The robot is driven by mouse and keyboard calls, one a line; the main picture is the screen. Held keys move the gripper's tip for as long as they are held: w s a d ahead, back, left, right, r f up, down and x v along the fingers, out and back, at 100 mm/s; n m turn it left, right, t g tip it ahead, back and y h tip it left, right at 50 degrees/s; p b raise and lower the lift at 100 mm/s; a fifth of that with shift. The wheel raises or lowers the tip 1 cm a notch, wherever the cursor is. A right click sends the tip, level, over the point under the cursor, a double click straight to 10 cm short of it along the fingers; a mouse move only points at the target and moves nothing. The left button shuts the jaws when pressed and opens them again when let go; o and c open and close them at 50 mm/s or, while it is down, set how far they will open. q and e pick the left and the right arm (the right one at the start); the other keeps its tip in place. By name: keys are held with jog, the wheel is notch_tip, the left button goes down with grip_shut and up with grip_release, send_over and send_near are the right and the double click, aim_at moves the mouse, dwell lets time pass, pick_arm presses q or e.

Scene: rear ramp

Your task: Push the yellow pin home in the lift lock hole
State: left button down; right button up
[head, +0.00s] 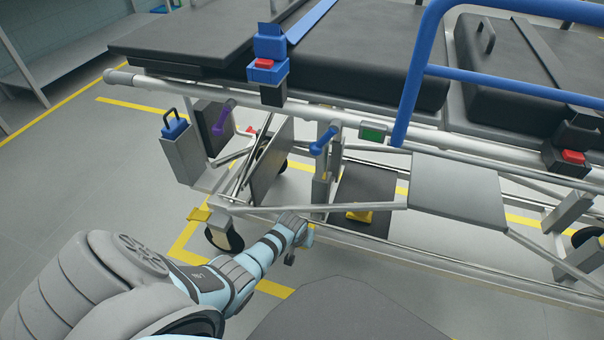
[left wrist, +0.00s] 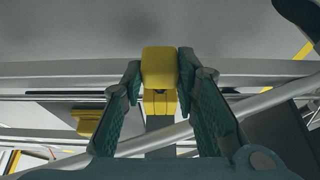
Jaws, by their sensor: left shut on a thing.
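My left gripper (head: 303,237) is low beside the stretcher's lower frame in the head view. In the left wrist view, its two dark green fingers (left wrist: 159,78) are shut on a yellow block-like head, which I take to be the yellow pin (left wrist: 160,66). The pin is in front of a grey frame rail. The gripper mostly hides the pin in the head view. The lift lock hole is not visible, so I cannot tell how far in the pin sits. My right gripper is in neither view.
The stretcher's lower rail (head: 440,267) and diagonal struts surround the gripper closely. A yellow pedal (head: 200,214) is to the left and a yellow block (head: 359,216) to the right. Blue side rails (head: 411,85) stand above. The floor in front is open.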

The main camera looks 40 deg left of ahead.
pick_arm(q)
jog(key=shift+w+a, duration=0.1)
jog(key=shift+w, duration=0.3)
jog(key=c, duration=1.2)
grip_release()
jog(key=v, duration=1.2)
